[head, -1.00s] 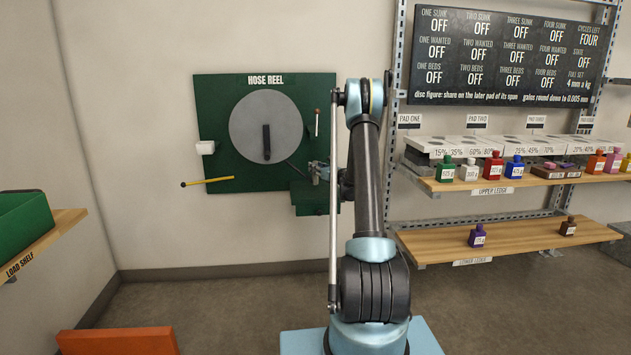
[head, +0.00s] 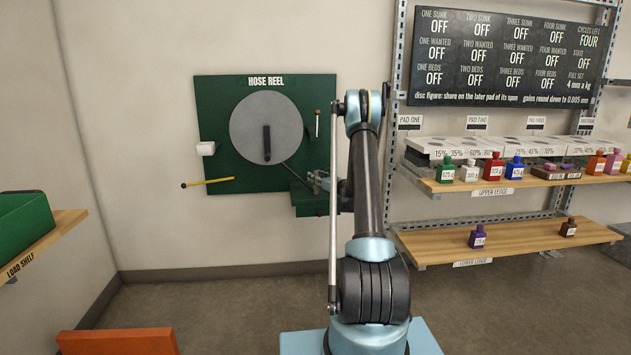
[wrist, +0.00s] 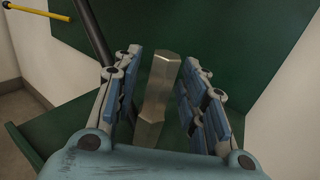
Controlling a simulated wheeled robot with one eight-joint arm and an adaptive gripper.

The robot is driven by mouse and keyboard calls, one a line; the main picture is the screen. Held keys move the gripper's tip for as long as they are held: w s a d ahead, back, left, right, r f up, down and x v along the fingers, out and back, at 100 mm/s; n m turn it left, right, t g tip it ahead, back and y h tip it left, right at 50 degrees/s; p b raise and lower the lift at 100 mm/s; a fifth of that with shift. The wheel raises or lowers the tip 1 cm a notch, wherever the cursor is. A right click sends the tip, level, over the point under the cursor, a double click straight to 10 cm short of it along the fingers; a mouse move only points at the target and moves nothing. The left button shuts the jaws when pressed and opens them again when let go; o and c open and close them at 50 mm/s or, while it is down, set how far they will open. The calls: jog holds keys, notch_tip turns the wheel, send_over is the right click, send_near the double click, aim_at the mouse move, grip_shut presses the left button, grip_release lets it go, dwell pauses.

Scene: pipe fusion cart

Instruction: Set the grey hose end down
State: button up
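The grey hose end (wrist: 158,95), a faceted metal piece, is between the two fingers of my gripper (wrist: 162,62) in the wrist view. The fingers are spread, with a narrow gap beside the metal, clearest on the left. Green shelf surface shows behind it; I cannot tell whether it rests on it. In the head view my gripper (head: 319,181) is at the small green shelf (head: 307,203) at the lower right of the hose reel board (head: 220,115). The hose end is too small to make out there. A dark hose (wrist: 95,35) passes behind the left finger.
The round grey reel (head: 266,127) is on the board, with a yellow rod (head: 208,182) at its lower left. Ledges with several coloured bottles, including a purple one (head: 477,237), stand right of my arm. A load shelf (head: 45,243) is at left.

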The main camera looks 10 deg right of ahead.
dwell(0.3)
jog(key=v, duration=1.1)
jog(key=shift+s+d+r, duration=0.1)
jog(key=s+d+r+m+t+h, duration=0.2)
jog(key=r+m+h, duration=0.3)
jog(key=r, duration=0.4)
jog(key=s+d+r+m+t+h, duration=0.2)
jog(key=d+r+m, duration=0.1)
jog(key=r+m, duration=0.55)
jog(key=s+d+r+m+g+h, duration=0.3)
jog(key=s+r+m+h, duration=0.25)
jog(key=s+m, duration=0.5)
jog(key=s+a+f+m+g+y, duration=0.1)
jog(key=s+a+f+m+g, duration=0.3)
jog(key=s, duration=1.1)
jog(key=s+a+f+m+g+y, duration=0.1)
jog(key=s+a+f+m+g, duration=0.4)
jog(key=s, duration=1.1)
jog(key=s+a+f+m+g+y, duration=0.1)
jog(key=s+a+f+m+g, duration=0.4)
jog(key=s+f, duration=0.8)
jog(key=s+m, duration=0.3)
jog(key=shift+s+m, duration=0.2)
jog(key=shift+m, duration=0.2)
